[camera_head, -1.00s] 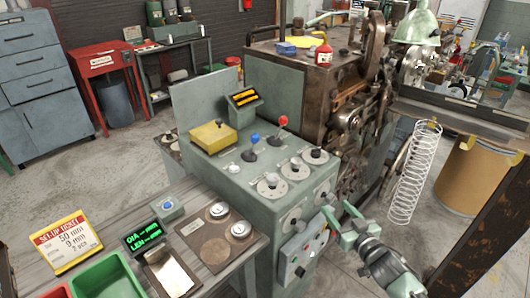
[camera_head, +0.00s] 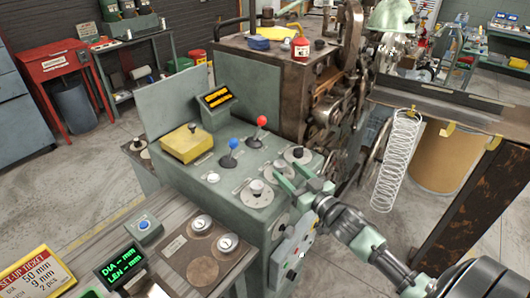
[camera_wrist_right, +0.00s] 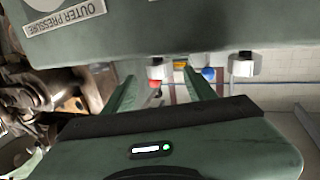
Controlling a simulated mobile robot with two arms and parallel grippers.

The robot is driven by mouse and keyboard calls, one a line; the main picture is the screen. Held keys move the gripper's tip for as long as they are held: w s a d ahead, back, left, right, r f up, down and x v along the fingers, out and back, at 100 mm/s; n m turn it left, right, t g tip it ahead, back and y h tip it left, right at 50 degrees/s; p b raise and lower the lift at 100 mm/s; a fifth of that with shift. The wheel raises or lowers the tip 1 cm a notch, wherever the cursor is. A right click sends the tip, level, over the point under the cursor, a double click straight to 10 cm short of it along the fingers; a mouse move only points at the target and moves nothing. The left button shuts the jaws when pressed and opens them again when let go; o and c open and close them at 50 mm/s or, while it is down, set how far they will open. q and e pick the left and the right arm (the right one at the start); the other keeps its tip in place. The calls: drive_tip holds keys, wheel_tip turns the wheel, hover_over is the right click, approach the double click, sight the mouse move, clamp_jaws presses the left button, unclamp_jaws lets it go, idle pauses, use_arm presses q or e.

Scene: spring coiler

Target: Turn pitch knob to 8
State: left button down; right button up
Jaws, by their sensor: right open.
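The green console (camera_head: 205,170) has several dial knobs on its top and front. One top knob (camera_head: 257,188) shows clearly with a pale dial, and another (camera_head: 298,153) sits farther back. I cannot read which is the pitch knob or its setting. My right gripper (camera_head: 293,178) is open and empty at the console's right top edge, its green fingers partly covering the dials there. In the right wrist view the two fingers (camera_wrist_right: 160,92) are spread, with knobs (camera_wrist_right: 243,65) beyond them and an upside-down "OUTER PRESSURE" label (camera_wrist_right: 64,16) close by. My left gripper is out of view.
A red-balled lever (camera_head: 261,122) and a blue-balled lever (camera_head: 234,144) stand on the console, beside a yellow box (camera_head: 187,143). The brown coiling machine (camera_head: 328,85) is behind. A hanging spring (camera_head: 397,160) is to the right of the gripper.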

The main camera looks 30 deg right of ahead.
sight(276, 161)
drive_tip(key=w, duration=0.2)
drive_tip(key=w+p, duration=0.1)
drive_tip(key=w, duration=0.4)
drive_tip(key=shift+w+a+r+p, duration=0.1)
drive_tip(key=shift+a+p, duration=0.2)
drive_tip(key=shift+p, duration=0.1)
drive_tip(key=shift+w, duration=0.4)
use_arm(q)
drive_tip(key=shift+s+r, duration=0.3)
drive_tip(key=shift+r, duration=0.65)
use_arm(e)
clamp_jaws()
